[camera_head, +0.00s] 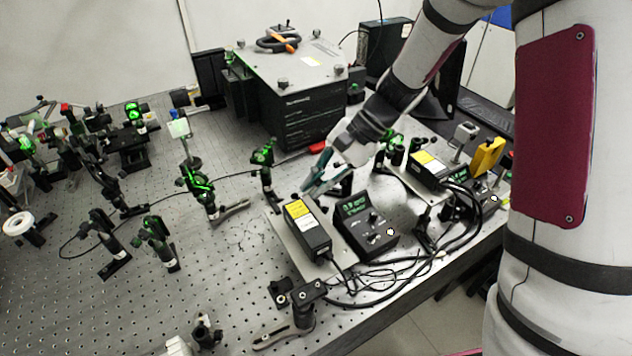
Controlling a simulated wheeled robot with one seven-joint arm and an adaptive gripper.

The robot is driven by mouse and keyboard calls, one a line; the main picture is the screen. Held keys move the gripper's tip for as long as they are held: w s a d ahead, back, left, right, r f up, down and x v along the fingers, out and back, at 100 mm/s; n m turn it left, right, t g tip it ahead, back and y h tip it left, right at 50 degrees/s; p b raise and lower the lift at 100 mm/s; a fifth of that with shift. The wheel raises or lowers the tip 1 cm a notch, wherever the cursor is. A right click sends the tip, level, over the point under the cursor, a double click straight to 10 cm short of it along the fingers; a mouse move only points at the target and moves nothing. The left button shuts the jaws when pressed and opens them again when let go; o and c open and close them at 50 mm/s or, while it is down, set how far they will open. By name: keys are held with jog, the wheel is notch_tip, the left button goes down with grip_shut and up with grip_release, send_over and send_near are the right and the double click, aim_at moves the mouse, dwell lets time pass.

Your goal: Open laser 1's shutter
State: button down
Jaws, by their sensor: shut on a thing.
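Two black box lasers with yellow labels stand on metal plates at the right of the bench. The nearer laser (308,229) is beside a black controller (369,224) with a lit green display. The farther laser (430,167) sits behind it to the right. No number marking either one as laser 1 is readable. My gripper (310,188) reaches down from the upper right to the front end of the nearer laser. Its fingers are shut on a small part there, at the laser's shutter. The fingers hide most of that part, so the shutter's position cannot be told.
Black cables (400,266) loop around the controller near the bench's front edge. Optic mounts (201,190) glowing green stand to the left. A large black instrument (300,100) is behind my gripper. Open perforated bench top (220,275) lies at front left.

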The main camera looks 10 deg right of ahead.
jog(key=c, duration=1.6)
grip_release()
jog(key=v, duration=1.2)
jog(key=shift+d+f, duration=0.1)
